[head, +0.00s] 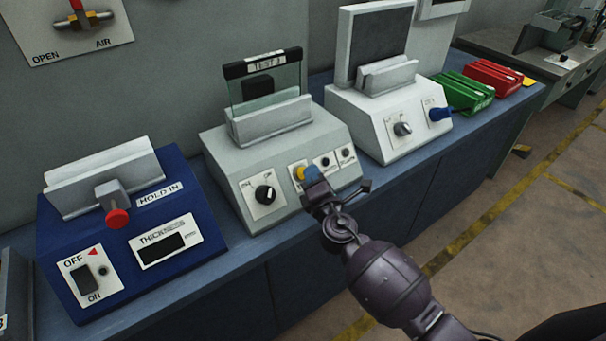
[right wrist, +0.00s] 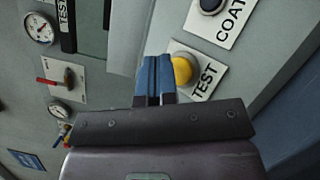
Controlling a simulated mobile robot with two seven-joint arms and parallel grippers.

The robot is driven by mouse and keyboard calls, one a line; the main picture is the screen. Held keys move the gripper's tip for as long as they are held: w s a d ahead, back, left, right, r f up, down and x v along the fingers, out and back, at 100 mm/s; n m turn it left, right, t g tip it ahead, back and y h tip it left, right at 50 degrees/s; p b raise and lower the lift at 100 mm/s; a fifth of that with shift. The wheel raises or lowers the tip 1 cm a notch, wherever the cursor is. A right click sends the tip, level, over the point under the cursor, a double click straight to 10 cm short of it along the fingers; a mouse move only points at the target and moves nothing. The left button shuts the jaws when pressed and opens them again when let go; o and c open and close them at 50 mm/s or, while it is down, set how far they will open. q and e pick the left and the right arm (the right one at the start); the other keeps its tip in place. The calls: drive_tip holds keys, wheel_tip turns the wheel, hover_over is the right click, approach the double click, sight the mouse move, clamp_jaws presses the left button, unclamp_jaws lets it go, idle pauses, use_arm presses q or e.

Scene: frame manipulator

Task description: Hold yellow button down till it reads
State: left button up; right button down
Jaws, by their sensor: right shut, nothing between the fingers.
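The yellow button (head: 299,173) sits on the sloped front of the grey-white tester (head: 226,160) labelled "TEST". In the right wrist view the yellow button (right wrist: 182,70) stands beside the word TEST. My right gripper (head: 311,174) is shut and empty, its blue fingertips close together. In the right wrist view the fingertips (right wrist: 154,72) lie just left of the button and partly overlap its edge. I cannot tell whether they touch it or whether it is pressed. I see no lit reading on the tester. My left gripper is not in view.
A black knob (head: 265,194) is left of the button. A blue unit (head: 190,262) with a dark thickness display stands left. A white unit (head: 382,146) with a blue button (head: 440,114) stands right. Green (head: 462,92) and red (head: 493,77) blocks lie farther along the bench.

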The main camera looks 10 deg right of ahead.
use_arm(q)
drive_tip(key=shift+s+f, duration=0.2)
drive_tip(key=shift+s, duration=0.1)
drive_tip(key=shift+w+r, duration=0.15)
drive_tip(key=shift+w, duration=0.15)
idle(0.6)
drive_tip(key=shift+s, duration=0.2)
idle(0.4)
use_arm(e)
drive_tip(key=shift+w+a+f+b, duration=0.1)
drive_tip(key=shift+w+f+b, duration=0.1)
drive_tip(key=shift+b, duration=0.1)
drive_tip(key=shift+w+f, duration=0.1)
drive_tip(key=shift+w, duration=0.05)
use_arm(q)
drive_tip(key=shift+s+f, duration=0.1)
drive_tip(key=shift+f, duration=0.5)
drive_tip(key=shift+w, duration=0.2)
